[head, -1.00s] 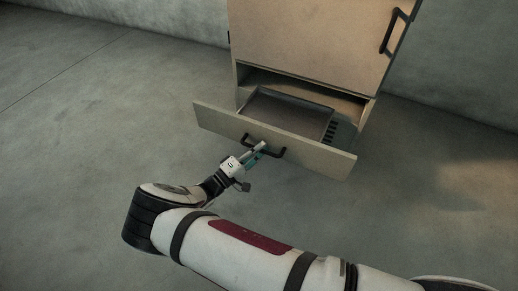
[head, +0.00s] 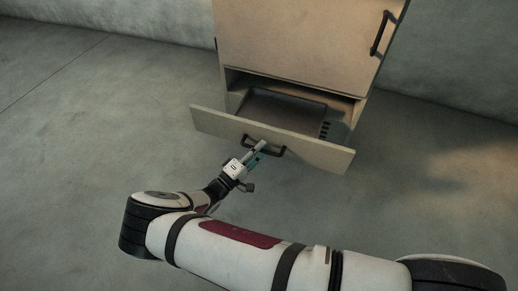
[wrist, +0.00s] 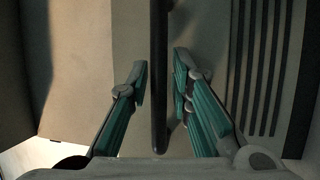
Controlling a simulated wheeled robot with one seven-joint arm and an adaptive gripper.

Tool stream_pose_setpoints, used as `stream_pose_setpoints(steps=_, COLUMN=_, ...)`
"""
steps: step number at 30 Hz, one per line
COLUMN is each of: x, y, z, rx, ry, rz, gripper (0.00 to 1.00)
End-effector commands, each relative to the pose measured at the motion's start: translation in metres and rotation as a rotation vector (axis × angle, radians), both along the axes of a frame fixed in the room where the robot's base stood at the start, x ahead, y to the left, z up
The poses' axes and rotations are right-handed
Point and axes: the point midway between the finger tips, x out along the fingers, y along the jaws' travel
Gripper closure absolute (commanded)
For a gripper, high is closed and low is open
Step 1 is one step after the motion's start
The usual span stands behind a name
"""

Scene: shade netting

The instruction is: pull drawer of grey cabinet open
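The cabinet (head: 290,40) has a tan-looking front with a lower drawer (head: 225,124) that stands well out from the body. A dark tray-like interior shows behind the drawer front. The drawer's black bar handle (head: 277,153) is at the middle of its front. My gripper (head: 262,145) is at this handle. In the wrist view the dark handle bar (wrist: 159,60) runs between the two teal fingers, with a narrow gap visible on each side. The fingers are parted around the bar and do not visibly clamp it.
An upper door with a black handle (head: 381,33) is shut above the drawer. Concrete floor (head: 70,160) is clear on both sides of the cabinet. A concrete wall (head: 455,60) stands behind it.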

Motion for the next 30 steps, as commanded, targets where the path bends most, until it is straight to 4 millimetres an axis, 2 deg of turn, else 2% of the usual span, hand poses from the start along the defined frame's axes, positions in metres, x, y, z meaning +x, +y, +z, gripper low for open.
stream_pose_setpoints(steps=8, x=-0.007, y=0.007, z=-0.002, rx=0.000, ry=0.000, rz=0.001, gripper=0.80)
stream_pose_setpoints(steps=21, x=-0.067, y=0.063, z=-0.017, rx=0.000, ry=0.001, rz=0.003, gripper=0.80)
stream_pose_setpoints(steps=30, x=-0.086, y=0.080, z=-0.021, rx=0.000, ry=0.000, rz=0.000, gripper=0.80)
